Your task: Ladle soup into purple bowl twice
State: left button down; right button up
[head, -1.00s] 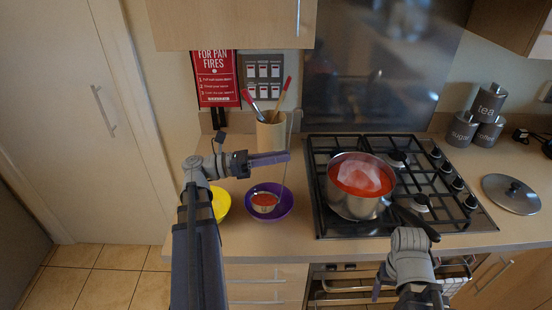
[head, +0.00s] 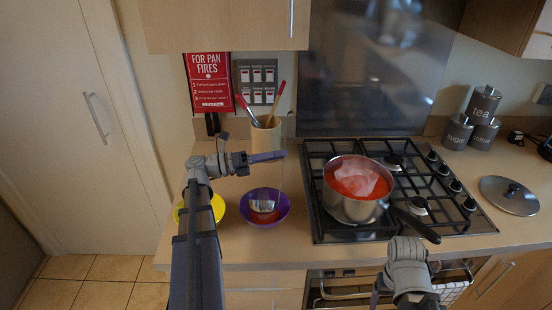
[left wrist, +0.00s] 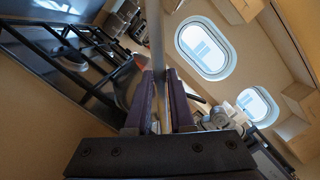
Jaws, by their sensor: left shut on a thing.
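My left gripper (head: 268,156) is shut on the handle of a metal ladle. The handle (left wrist: 156,45) stands between the two fingers in the left wrist view. The ladle's cup (head: 262,206) is inside or just above the purple bowl (head: 286,208) and looks tipped. Red soup (head: 262,217) shows in the bowl below the cup. A steel pot (head: 350,210) of red soup (head: 342,182) stands on the hob, right of the bowl. My right gripper (head: 378,288) is low at the front, partly hidden, and its jaws are unclear.
A yellow bowl (head: 218,206) is left of the purple bowl, partly behind my left arm. A utensil pot (head: 266,136) stands behind. The pan handle (head: 416,226) juts toward the front right. A lid (head: 509,196) and canisters (head: 481,104) are at the right.

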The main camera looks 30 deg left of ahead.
pick_arm(q)
jog(key=w+a+f+n+y+b, duration=0.1)
jog(key=w+a+f+n+b, duration=0.1)
jog(key=w+f+n+b, duration=0.1)
jog(key=shift+w+a+f+n+b, duration=0.15)
jog(key=shift+w+f+n+b, duration=0.35)
jog(key=shift+f+n, duration=1)
jog(key=shift+r, duration=0.15)
jog(key=shift+w, duration=0.1)
dwell(0.5)
